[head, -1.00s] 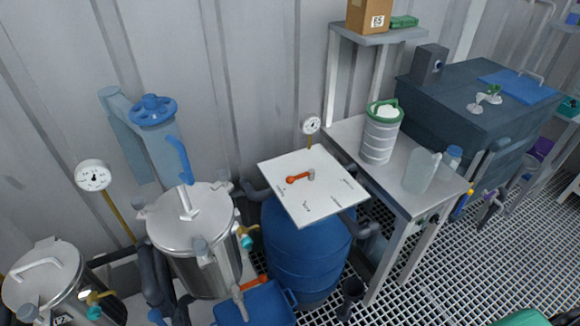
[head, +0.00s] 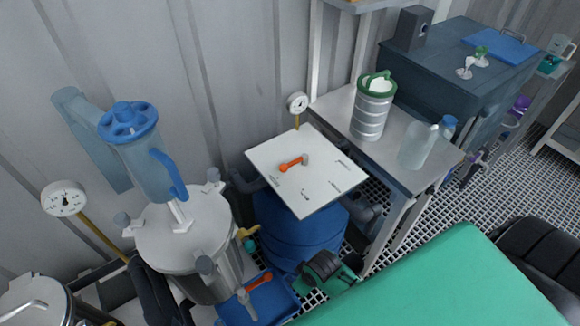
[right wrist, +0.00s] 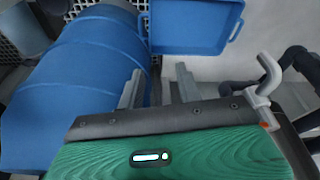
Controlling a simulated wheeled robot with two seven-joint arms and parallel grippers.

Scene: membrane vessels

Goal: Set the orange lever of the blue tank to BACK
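The blue tank (head: 292,232) stands in the middle of the head view with a square white plate (head: 325,182) on top. The orange lever (head: 291,163) lies on this plate, its grey pivot at its right end and its free end pointing left. The marks on the plate are too small to read. My right gripper (right wrist: 160,75) is open and empty in the right wrist view. The tank (right wrist: 75,85) is to the left of its fingers there. In the head view its dark and green hand is low beside the tank, below the plate; the fingers are not clear. My left gripper is not in view.
A blue tray (head: 258,305) with another orange handle (head: 258,283) is in front of the tank; the tray (right wrist: 193,28) also shows in the right wrist view. A steel vessel (head: 185,240) stands left. A grey table (head: 405,155) with containers stands right. A gauge (head: 297,103) is behind the plate.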

